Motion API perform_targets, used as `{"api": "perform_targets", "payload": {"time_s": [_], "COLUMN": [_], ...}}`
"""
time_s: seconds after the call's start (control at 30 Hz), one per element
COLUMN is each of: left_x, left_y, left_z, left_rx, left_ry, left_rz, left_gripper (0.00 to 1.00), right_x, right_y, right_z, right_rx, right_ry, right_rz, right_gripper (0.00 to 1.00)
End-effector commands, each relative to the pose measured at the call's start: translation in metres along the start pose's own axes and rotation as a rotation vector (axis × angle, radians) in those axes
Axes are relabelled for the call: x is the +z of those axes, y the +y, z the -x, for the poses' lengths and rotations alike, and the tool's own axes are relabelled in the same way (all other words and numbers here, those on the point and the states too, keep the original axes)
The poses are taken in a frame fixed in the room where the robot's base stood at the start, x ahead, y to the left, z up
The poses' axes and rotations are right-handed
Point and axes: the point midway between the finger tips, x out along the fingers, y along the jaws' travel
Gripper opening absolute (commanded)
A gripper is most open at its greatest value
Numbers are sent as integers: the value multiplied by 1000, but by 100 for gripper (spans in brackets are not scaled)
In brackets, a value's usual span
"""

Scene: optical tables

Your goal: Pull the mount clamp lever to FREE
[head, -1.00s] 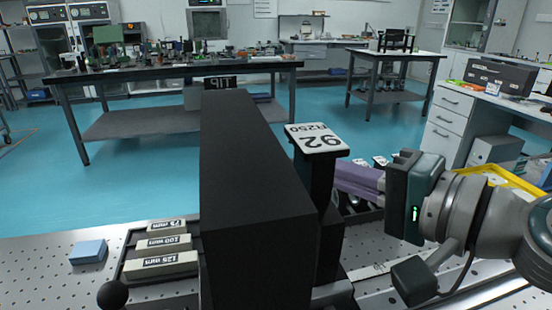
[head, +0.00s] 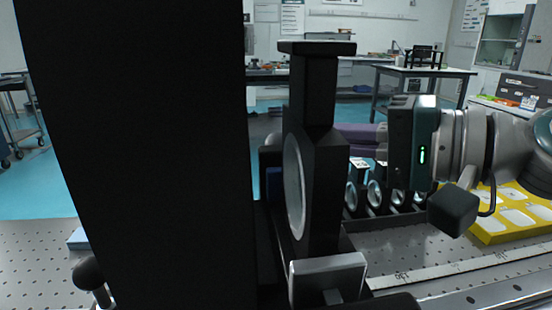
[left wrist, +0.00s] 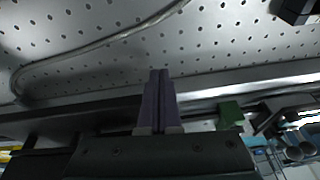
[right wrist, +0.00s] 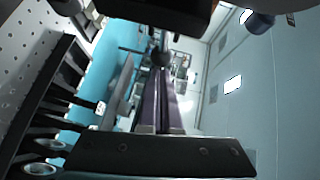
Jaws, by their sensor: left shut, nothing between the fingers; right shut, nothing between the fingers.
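The black lens mount (head: 316,190) stands upright, its round lens (head: 294,187) facing left. A silver block (head: 328,275) is at its foot. No FREE mark is readable. My right gripper (head: 352,137) is shut behind the mount, its purple tips partly hidden. In the right wrist view, a dark ball (right wrist: 160,58) appears just past the shut fingers; contact is unclear. My left gripper (left wrist: 160,76) is shut and empty over a perforated board.
The tall black panel (head: 140,150) blocks much of the left side. Several lenses in a black rack (head: 375,197) stand right of the mount, below my right gripper. A yellow tray (head: 505,215) lies farther right. A cable (left wrist: 100,42) crosses the perforated board (left wrist: 220,45).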

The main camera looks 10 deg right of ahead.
Motion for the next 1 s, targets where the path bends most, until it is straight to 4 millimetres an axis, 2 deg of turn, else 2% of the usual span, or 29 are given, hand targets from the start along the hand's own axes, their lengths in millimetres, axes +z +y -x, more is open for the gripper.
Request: {"api": "perform_targets", "payload": {"time_s": [0.33,0.67,0.77,1.0], "left_x": [0,0,0,2], "left_y": [0,0,1,2], "left_z": [2,1,0,-6], "left_rx": [-1,1,3,5], "left_ry": [0,0,1,1], "left_rz": [1,3,6,8], "left_gripper": [0,0,0,0], "right_x": [2,2,2,4], "right_y": [-4,-3,-2,0], "right_z": [-18,-17,-9,36], "right_rx": [-1,0,2,5], "right_ry": [1,2,4,0], "right_rz": [-1,-1,-2,0], "right_gripper": [0,0,0,0]}}
